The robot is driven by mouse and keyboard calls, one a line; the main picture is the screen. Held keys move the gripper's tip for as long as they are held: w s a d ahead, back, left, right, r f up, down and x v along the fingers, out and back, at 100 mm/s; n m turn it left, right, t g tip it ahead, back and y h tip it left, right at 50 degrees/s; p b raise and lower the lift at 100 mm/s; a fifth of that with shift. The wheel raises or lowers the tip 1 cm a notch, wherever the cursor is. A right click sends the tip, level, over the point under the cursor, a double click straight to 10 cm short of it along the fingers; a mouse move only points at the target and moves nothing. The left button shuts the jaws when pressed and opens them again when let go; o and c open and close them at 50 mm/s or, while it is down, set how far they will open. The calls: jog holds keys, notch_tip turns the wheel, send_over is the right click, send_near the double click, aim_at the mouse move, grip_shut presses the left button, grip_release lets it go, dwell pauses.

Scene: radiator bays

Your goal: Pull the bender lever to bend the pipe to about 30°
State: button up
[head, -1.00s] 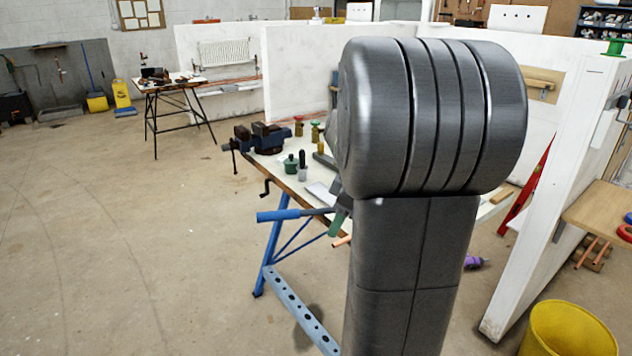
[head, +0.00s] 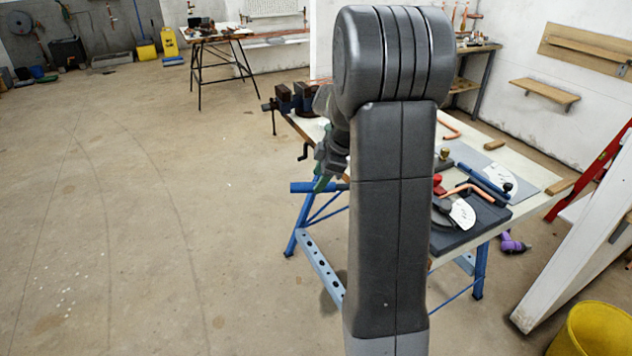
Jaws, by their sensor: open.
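The pipe bender stands on a dark block (head: 475,232) on the right part of the white-topped bench. A copper pipe (head: 468,190) lies in it beside a white angle plate (head: 462,215). One blue handle (head: 484,181) points up and left across the bench top. A lever with a blue grip (head: 316,187) sticks out left past the bench's front edge; my arm hides where it joins. My gripper (head: 322,182), with green fingers, is open at this blue grip. The fingers overlap the grip in the picture; I cannot tell whether they touch it.
My own arm hides the middle of the bench. A vice (head: 295,100) sits at the bench's left end. A yellow bucket (head: 600,330) and a white partition (head: 575,235) stand at the right. A purple tool (head: 513,243) lies on the floor. The floor at left is clear.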

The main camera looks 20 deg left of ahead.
jog(key=shift+x, duration=1.45)
jog(key=shift+c, duration=0.4)
grip_shut()
